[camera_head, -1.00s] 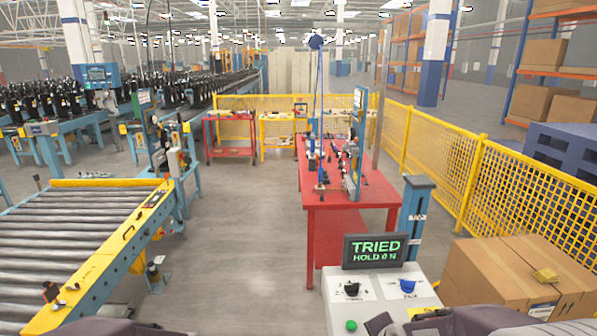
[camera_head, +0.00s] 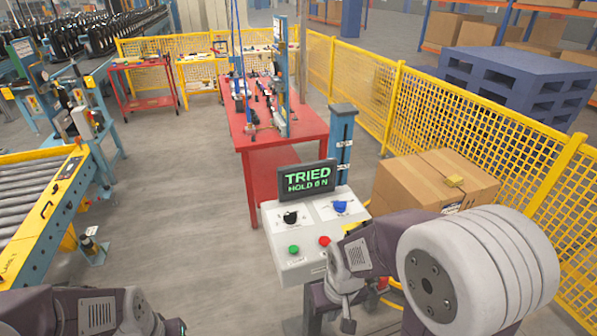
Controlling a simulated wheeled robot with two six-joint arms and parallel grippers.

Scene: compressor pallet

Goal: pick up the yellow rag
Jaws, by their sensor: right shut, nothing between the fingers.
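A grey control box (camera_head: 300,262) with buttons and a display (camera_head: 306,178) stands close behind my right gripper. A red table (camera_head: 262,150) is behind it. A yellow mesh fence (camera_head: 480,115) runs behind the cardboard box. A roller conveyor (camera_head: 28,205) is at left, with clear floor between.

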